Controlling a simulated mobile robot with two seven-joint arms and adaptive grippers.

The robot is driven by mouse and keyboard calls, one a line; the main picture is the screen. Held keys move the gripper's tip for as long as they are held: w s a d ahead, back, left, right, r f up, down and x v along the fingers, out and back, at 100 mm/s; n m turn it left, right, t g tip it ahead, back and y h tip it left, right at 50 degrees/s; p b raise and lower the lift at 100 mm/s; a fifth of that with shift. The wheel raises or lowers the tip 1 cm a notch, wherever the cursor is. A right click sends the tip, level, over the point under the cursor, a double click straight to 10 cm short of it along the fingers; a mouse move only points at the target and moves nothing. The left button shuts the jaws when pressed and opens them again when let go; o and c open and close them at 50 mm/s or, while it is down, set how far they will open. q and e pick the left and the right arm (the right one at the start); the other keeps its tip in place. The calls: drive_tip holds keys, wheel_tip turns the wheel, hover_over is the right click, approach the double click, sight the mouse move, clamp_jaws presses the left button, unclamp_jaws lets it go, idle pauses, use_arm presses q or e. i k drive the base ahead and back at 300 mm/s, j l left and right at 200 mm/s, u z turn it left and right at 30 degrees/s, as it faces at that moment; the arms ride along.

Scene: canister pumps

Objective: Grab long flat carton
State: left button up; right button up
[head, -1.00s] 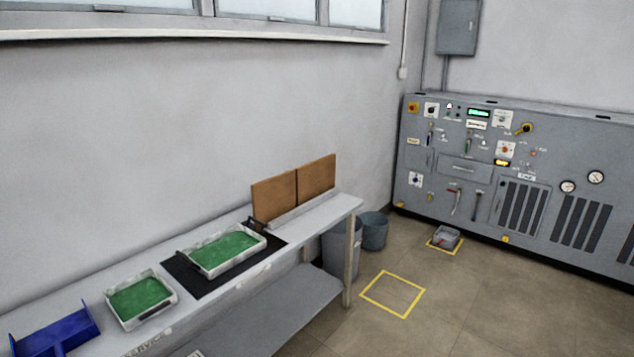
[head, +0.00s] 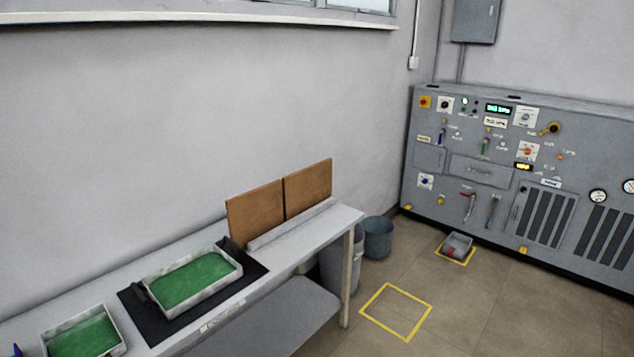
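Two flat brown boards, one on the left (head: 255,213) and one on the right (head: 308,188), stand upright side by side at the back of the grey bench (head: 290,243). They look like cardboard, but I cannot tell for sure whether either is the long flat carton. A low grey strip runs along their front. Neither of my grippers is in view.
A white tray with a green inside (head: 240,270) sits on a black mat (head: 262,269); another green tray (head: 121,347) is at lower left. Bins (head: 378,240) stand past the bench end. A yellow floor square (head: 425,316) is empty. A grey control cabinet (head: 480,205) stands at right.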

sight(303, 189)
drive_tip(key=i+l, duration=0.2)
drive_tip(key=i, duration=0.25)
drive_tip(key=i+l, duration=0.2)
drive_tip(key=i, duration=0.25)
drive_tip(key=i+l, duration=0.2)
drive_tip(key=i, duration=0.2)
